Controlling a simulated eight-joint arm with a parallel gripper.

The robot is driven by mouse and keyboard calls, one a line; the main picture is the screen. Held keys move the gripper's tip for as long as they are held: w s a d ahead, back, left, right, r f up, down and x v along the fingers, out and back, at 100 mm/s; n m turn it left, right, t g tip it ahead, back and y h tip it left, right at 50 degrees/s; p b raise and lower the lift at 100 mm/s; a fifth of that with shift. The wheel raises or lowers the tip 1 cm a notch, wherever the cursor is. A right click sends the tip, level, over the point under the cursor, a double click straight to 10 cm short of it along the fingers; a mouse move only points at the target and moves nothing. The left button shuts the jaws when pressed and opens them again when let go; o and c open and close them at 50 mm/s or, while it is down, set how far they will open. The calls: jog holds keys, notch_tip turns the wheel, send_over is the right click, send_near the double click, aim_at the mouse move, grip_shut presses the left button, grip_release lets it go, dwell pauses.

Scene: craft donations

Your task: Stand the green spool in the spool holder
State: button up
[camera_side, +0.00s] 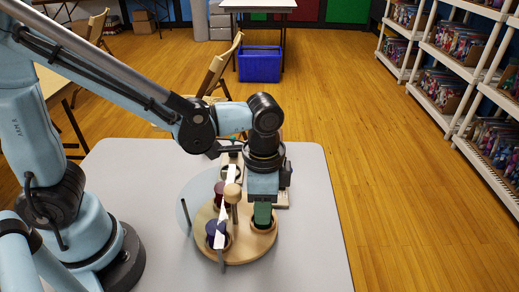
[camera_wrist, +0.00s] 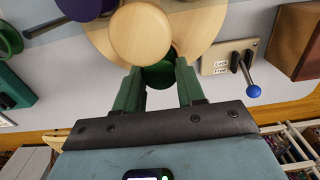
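The spool holder (camera_side: 240,248) is a round wooden turntable on the table, with a knobbed centre post (camera_side: 232,193). A purple spool (camera_side: 216,232) and a dark red spool (camera_side: 221,190) stand in its cups. My gripper (camera_side: 263,205) points down over the holder's right part. In the wrist view the green spool (camera_wrist: 159,75) is between my gripper's (camera_wrist: 159,80) green fingers, which appear to press both its sides. The holder (camera_wrist: 205,30) and its post knob (camera_wrist: 140,33) are just beyond. The spool's lower end and its cup are partly hidden, so I cannot tell whether it is seated.
A small panel (camera_wrist: 218,62) marked Lock and Free has a lever with a blue knob (camera_wrist: 253,91). A brown wooden block (camera_wrist: 298,42) and a green block (camera_wrist: 15,88) show at the sides. The grey table (camera_side: 310,235) is clear on the right.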

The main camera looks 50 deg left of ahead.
jog(key=shift+r, duration=3.75)
jog(key=shift+r, duration=0.6)
jog(key=w+a+r+n, duration=0.2)
jog(key=w+a+n, duration=0.1)
jog(key=a, duration=0.6)
jog(key=w+a+r+n, duration=0.2)
jog(key=a+n, duration=0.1)
jog(key=a, duration=0.6)
jog(key=shift+w+d+f, duration=0.1)
jog(key=shift+d+f, duration=0.1)
jog(key=shift+f, duration=2.8)
jog(key=shift+d+f, duration=0.15)
jog(key=shift+f, duration=2.85)
jog(key=shift+f, duration=0.15)
jog(key=shift+f, duration=0.7)
